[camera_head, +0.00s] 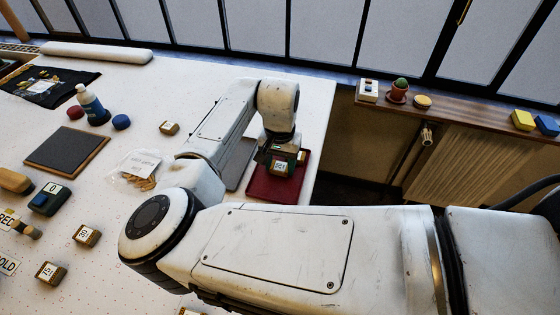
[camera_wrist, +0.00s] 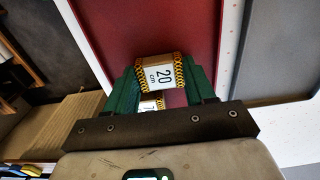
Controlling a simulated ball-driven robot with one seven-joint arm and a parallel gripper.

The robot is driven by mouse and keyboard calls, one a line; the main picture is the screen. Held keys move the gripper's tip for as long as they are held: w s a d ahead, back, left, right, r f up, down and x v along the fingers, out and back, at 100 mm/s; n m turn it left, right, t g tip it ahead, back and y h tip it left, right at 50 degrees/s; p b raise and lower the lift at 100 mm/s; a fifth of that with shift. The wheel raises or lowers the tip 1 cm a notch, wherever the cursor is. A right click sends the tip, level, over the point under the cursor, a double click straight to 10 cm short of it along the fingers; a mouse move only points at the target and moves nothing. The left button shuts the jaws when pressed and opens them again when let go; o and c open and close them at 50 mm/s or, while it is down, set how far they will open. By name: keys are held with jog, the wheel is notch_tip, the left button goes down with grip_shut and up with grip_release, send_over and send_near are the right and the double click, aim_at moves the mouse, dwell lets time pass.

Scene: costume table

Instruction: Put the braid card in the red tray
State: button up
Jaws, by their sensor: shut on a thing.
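The braid card (camera_wrist: 162,74) shows in the wrist view as a small block with a white "20 cm" label and yellow-and-black braid along its edges. My gripper (camera_wrist: 160,82) is shut on it, with a green finger on each side. The red tray (camera_wrist: 130,25) fills the background behind the card. In the head view my gripper (camera_head: 281,165) is over the red tray (camera_head: 262,190), near its far part. The gap between card and tray floor cannot be told. A second small pale label (camera_wrist: 150,103) shows between the fingers; what it belongs to is unclear.
A grey tray (camera_head: 240,160) lies left of the red one. The table's right edge is close beside the red tray.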

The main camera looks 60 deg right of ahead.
aim_at(280, 167)
jog(key=shift+f, duration=0.1)
jog(key=o, duration=1)
notch_tip(280, 167, up, 12)
jog(key=shift+r+b, duration=0.15)
jog(key=shift+b, duration=0.85)
